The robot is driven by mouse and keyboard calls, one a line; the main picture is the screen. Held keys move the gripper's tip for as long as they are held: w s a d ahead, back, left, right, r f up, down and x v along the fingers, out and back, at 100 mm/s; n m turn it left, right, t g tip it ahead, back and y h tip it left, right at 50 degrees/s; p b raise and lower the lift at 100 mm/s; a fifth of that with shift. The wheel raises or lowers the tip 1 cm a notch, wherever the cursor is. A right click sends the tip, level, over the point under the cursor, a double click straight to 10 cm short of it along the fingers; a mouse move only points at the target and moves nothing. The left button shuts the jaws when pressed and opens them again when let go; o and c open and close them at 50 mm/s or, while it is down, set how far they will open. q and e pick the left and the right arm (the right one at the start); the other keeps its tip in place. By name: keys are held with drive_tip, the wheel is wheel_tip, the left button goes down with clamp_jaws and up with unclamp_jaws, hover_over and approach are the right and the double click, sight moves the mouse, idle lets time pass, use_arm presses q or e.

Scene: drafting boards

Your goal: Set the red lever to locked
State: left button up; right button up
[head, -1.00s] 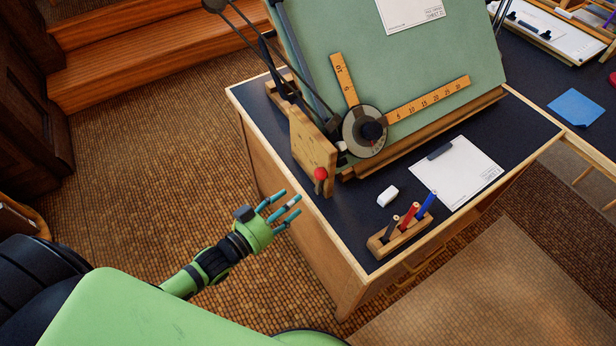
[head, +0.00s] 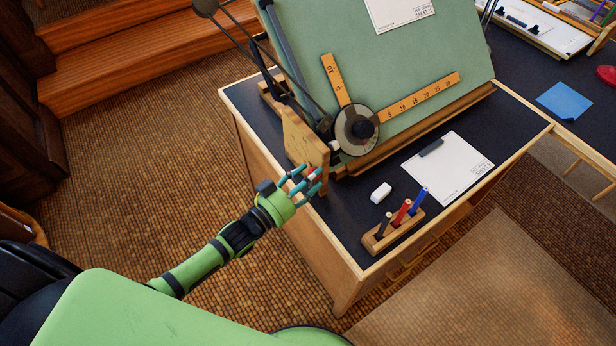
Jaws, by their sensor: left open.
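The red lever (head: 313,173) is on the side of the wooden bracket (head: 306,146) at the left end of the green drafting board (head: 400,70). Only a bit of its red knob shows between my fingers. My left gripper (head: 303,180) is open, with its teal fingers around or just in front of the knob. I cannot tell whether they touch it. The lever's shaft and its locked or unlocked marks are hidden. My right gripper is not in view.
On the dark desk top are a white eraser (head: 381,192), a wooden pen holder (head: 380,242) with pens, and a paper sheet (head: 450,170). A round drafting head (head: 357,130) with orange rulers sits right of the bracket. The floor left of the desk is clear.

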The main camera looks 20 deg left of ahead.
use_arm(q)
clamp_jaws()
drive_tip(key=shift+s+f, duration=0.1)
drive_tip(key=shift+s+d+f+m+t+b, duration=0.15)
drive_tip(key=shift+s+d+f+m+b, duration=0.15)
drive_tip(key=shift+d+m+b, duration=0.35)
drive_tip(key=shift+s+d+f+m+t+b, duration=0.2)
drive_tip(key=shift+s+d+m+b, duration=0.15)
drive_tip(key=shift+m, duration=0.6)
drive_tip(key=m+b, duration=0.1)
drive_tip(key=s+d+f+m, duration=0.1)
drive_tip(key=shift+s+d+f+m+h+b, duration=0.1)
drive_tip(key=shift+d+m+h+b, duration=0.05)
drive_tip(key=shift+m+h+b, duration=0.25)
drive_tip(key=f+m+b, duration=0.1)
drive_tip(key=s+d+m+b, duration=0.1)
drive_tip(key=m, duration=0.1)
drive_tip(key=f+m+h+b, duration=0.1)
drive_tip(key=m, duration=0.1)
drive_tip(key=shift+s+d+f, duration=0.15)
drive_tip(key=shift+d+f, duration=0.2)
drive_tip(key=shift+s+d+f+b, duration=0.2)
drive_tip(key=shift+f+b, duration=0.25)
drive_tip(key=shift+b, duration=0.2)
drive_tip(key=shift+f, duration=0.1)
